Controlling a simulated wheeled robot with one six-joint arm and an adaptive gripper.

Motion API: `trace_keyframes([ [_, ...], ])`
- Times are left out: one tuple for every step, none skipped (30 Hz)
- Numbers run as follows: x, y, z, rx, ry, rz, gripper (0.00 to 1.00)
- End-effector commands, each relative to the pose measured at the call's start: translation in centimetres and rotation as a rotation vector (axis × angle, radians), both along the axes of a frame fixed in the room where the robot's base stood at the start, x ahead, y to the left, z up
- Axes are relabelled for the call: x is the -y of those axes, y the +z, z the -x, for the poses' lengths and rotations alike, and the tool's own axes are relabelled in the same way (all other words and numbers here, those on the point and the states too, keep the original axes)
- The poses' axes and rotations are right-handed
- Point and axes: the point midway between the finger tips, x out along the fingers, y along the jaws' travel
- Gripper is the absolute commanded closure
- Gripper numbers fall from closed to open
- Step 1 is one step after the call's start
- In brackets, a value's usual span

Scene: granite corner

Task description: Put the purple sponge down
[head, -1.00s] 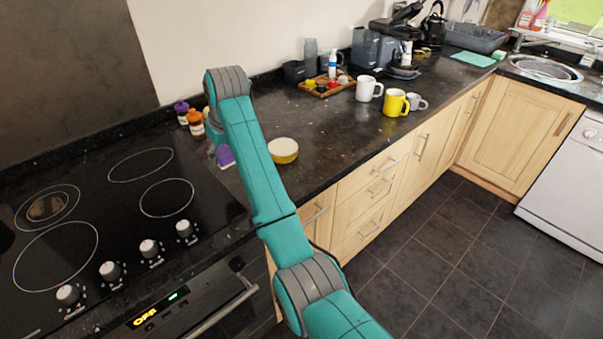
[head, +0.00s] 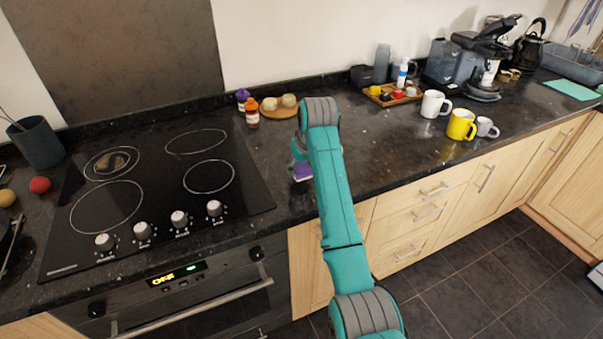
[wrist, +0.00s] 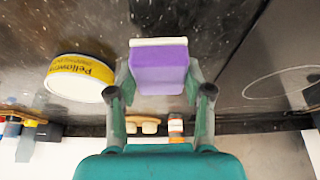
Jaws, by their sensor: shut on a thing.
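The purple sponge (head: 302,172) has a pale layer on one face. In the head view it shows just left of my arm's end, over the counter to the right of the hob. In the wrist view the sponge (wrist: 159,70) sits between the two fingers of my gripper (wrist: 159,84), which is shut on it. The fingers touch its left and right sides. In the head view my gripper (head: 299,158) is mostly hidden behind my arm. I cannot tell whether the sponge touches the counter.
A yellow-and-white tin (wrist: 82,78) stands left of the sponge in the wrist view; my arm hides it in the head view. The hob (head: 150,190) lies to the left. Bottles (head: 252,114) and a round board (head: 280,113) are behind. The counter (head: 385,140) farther right has clear room.

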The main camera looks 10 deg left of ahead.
Motion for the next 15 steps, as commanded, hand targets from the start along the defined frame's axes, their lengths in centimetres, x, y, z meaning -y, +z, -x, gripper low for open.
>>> trace_keyframes([
  [0.0, -0.9, 0.1, -0.004, 0.0, 0.001, 0.87],
  [0.0, -1.3, 0.1, -0.003, 0.0, 0.001, 0.87],
  [0.0, -1.8, 0.0, -0.002, 0.0, 0.001, 0.87],
  [0.0, -2.1, 0.0, -0.002, 0.0, 0.001, 0.87],
  [0.0, -2.4, 0.0, -0.002, 0.0, 0.001, 0.87],
  [0.0, -2.6, 0.0, -0.002, 0.0, 0.001, 0.87],
  [0.0, -2.6, 0.0, -0.001, 0.0, 0.001, 0.87],
  [0.0, -2.6, 0.0, 0.0, 0.0, 0.0, 0.87],
  [0.0, -2.6, 0.0, 0.0, 0.0, 0.0, 0.87],
  [0.0, -2.6, 0.0, 0.0, 0.0, 0.0, 0.87],
  [0.0, -2.6, 0.0, 0.0, 0.0, 0.0, 0.87],
  [0.0, -2.6, 0.0, 0.0, 0.0, 0.0, 0.87],
  [0.0, -2.6, 0.0, -0.001, 0.0, 0.001, 0.87],
  [0.0, -2.7, 0.0, -0.001, 0.0, 0.001, 0.87],
  [0.0, -2.8, 0.0, -0.001, 0.0, 0.001, 0.87],
])
